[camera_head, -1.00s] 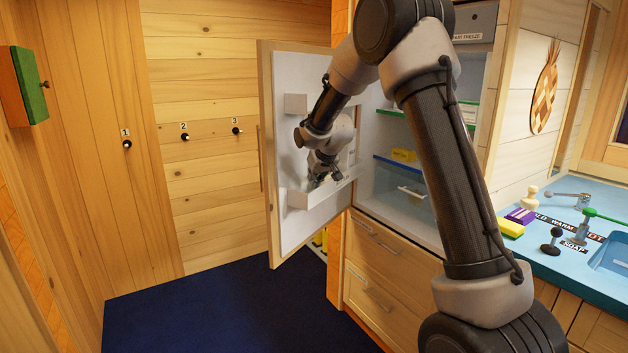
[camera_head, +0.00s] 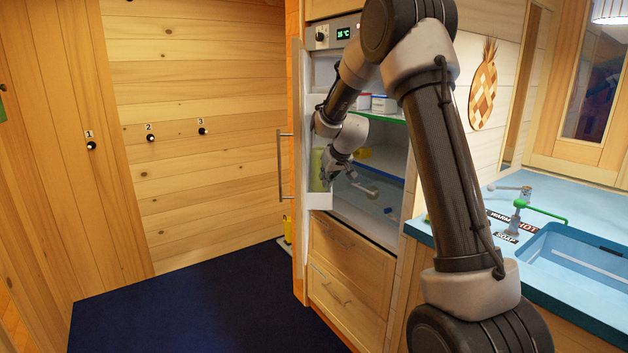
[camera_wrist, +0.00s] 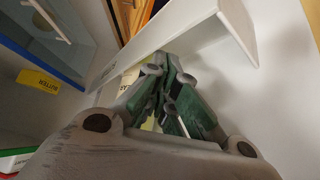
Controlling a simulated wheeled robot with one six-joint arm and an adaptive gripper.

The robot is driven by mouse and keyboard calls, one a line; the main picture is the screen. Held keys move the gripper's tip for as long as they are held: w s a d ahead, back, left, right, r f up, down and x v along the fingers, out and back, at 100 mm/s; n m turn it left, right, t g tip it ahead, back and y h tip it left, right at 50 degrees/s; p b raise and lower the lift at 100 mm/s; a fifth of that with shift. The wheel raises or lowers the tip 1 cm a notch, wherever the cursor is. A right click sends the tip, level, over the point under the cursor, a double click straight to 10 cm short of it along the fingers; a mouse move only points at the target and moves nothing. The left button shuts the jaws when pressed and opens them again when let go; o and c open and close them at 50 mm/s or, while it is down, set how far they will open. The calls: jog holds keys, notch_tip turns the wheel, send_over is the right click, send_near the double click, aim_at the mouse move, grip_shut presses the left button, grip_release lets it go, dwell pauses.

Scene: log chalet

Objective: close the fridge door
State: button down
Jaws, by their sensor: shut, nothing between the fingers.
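The fridge door (camera_head: 298,190) stands open, seen nearly edge-on in the head view, with its long bar handle (camera_head: 281,165) on the outer left side. My gripper (camera_head: 328,180) is at the inner side of the door, by its lower bin (camera_head: 318,199). In the wrist view my gripper (camera_wrist: 172,120) has its green-padded fingers together, empty, close to the white bin wall (camera_wrist: 190,22). Whether they touch the door is unclear. The fridge interior (camera_head: 385,160) is open to the right, partly hidden by my arm.
Wooden drawers (camera_head: 345,265) are below the fridge. A blue sink counter (camera_head: 560,240) with taps stands at the right. The dark blue floor (camera_head: 190,305) is clear at left. A yellow butter item (camera_wrist: 37,79) sits on a fridge shelf.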

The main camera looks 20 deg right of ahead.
jog(key=d+n+y, duration=0.1)
jog(key=d, duration=1)
jog(key=shift+s+d+n, duration=0.3)
jog(key=shift+d, duration=0.05)
jog(key=shift+r, duration=0.1)
